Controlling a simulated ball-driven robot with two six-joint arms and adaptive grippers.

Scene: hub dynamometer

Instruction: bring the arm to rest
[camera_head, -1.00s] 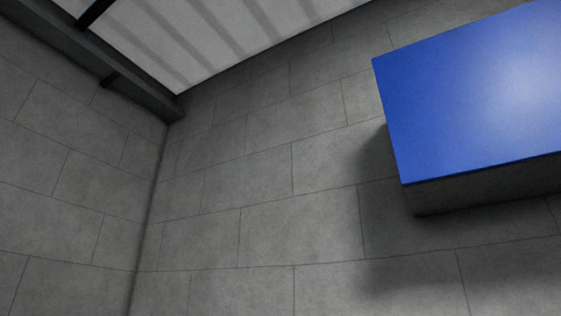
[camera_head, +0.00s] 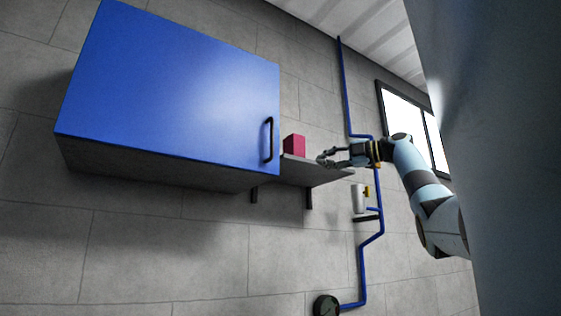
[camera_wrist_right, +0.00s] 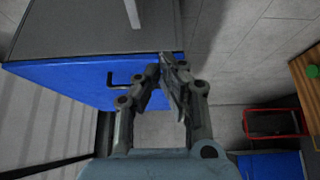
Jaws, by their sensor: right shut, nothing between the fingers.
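My right gripper (camera_head: 325,157) is at the end of my right arm, which comes in from the right in the head view. It appears in front of the small wall shelf (camera_head: 318,173), near a red-pink box (camera_head: 294,145). In the right wrist view the fingers of the right gripper (camera_wrist_right: 163,62) come together at their tips, with nothing between them. Behind them in that view is the blue cabinet (camera_wrist_right: 70,85) with its black handle (camera_wrist_right: 112,80). My left gripper is not in view.
The blue wall cabinet (camera_head: 170,95) fills the left of the head view. A blue pipe (camera_head: 362,270) runs down the wall past a white cylinder (camera_head: 358,199) to a dark round object (camera_head: 326,305). In the wrist view a red-framed item (camera_wrist_right: 273,122) lies at right.

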